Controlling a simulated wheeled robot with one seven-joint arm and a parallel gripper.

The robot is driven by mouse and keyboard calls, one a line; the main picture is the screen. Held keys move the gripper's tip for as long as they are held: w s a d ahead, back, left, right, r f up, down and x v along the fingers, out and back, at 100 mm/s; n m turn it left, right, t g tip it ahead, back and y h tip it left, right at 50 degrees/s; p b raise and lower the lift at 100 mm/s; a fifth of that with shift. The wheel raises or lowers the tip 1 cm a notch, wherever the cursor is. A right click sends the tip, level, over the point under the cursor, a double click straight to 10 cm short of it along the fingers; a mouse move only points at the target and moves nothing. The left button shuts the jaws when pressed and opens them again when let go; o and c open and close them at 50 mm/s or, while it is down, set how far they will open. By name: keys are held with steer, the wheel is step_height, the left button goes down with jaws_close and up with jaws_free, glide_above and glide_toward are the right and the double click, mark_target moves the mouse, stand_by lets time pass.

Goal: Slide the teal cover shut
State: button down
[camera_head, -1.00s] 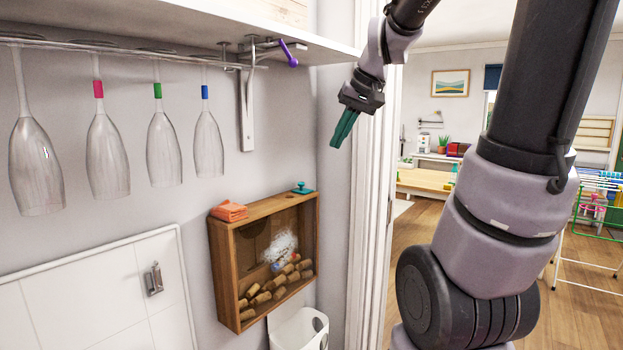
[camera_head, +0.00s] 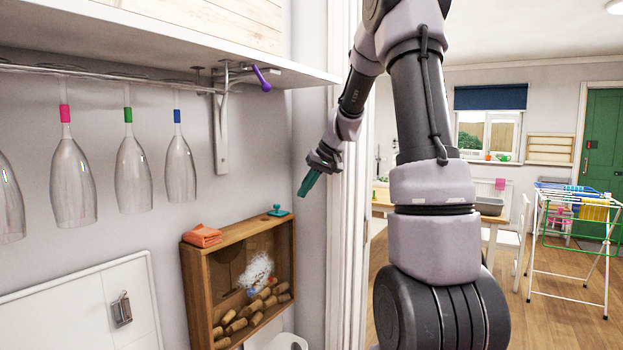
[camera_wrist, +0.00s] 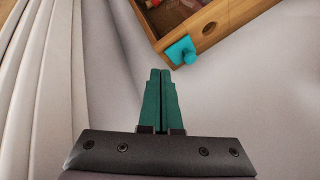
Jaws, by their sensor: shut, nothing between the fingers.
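The teal cover (camera_head: 278,210) is a small flat plate with a round knob. It lies on top of the wooden cork box (camera_head: 240,232) near its right end. In the wrist view the teal cover (camera_wrist: 181,51) sits at the box corner, and a round hole (camera_wrist: 209,29) in the box top is open beside it. My gripper (camera_head: 304,194) has dark green fingers, shut and empty. It is in the air above and to the right of the cover, apart from it. In the wrist view my gripper (camera_wrist: 160,72) points toward the cover.
A folded orange cloth (camera_head: 202,236) lies on the box's left end. Corks (camera_head: 250,315) and a white fluffy item (camera_head: 256,270) show inside. Glasses (camera_head: 134,172) hang under the shelf (camera_head: 180,42). A white door frame (camera_head: 343,230) stands close right of my gripper. A white bin (camera_head: 287,342) is below.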

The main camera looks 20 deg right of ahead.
mark_target(279, 212)
steer(key=shift+w+a+f, duration=0.25)
steer(key=shift+a+f, duration=0.2)
steer(key=shift+a, duration=0.35)
steer(key=shift+w+a+f, duration=0.25)
steer(key=shift+a+f, duration=0.2)
steer(key=shift+a, duration=0.3)
steer(key=shift+w+a+f, duration=0.25)
steer(key=shift+a+f, duration=0.2)
steer(key=shift+a, duration=0.35)
steer(key=shift+a, duration=0.1)
steer(key=s+a, duration=0.4)
steer(key=a, duration=0.1)
steer(key=shift+a, duration=0.15)
